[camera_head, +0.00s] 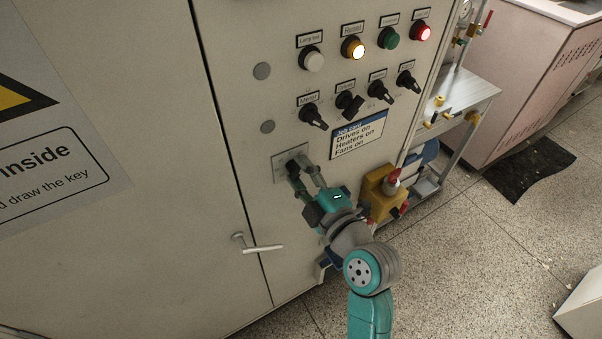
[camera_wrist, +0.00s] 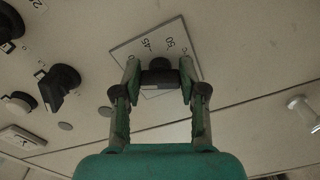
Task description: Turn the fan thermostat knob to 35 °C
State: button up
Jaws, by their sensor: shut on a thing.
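The fan thermostat knob (camera_wrist: 159,78) is dark and sits on a square scale plate (camera_wrist: 124,54) on the cabinet front. The numbers 45 and 50 show on the plate in the wrist view; the rest of the scale and the knob's pointer are hidden or too small to read. My gripper (camera_wrist: 159,73) is shut on the knob, one finger on each side. In the head view the plate (camera_head: 278,168) is below the switch rows, and my gripper (camera_head: 301,168) reaches it from the lower right and covers most of the knob.
Several black rotary switches (camera_head: 313,117) and lit buttons (camera_head: 352,47) are above the plate. A "Drives on, Heaters on, Fans on" sign (camera_head: 359,134) is to the right. A yellow box with a red knob (camera_head: 381,194) is close beside my arm. A door handle (camera_head: 262,249) is lower left.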

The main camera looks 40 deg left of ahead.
jog(key=shift+n, duration=2.2)
jog(key=o, duration=1.1)
jog(key=shift+o, duration=0.2)
jog(key=v, duration=1.2)
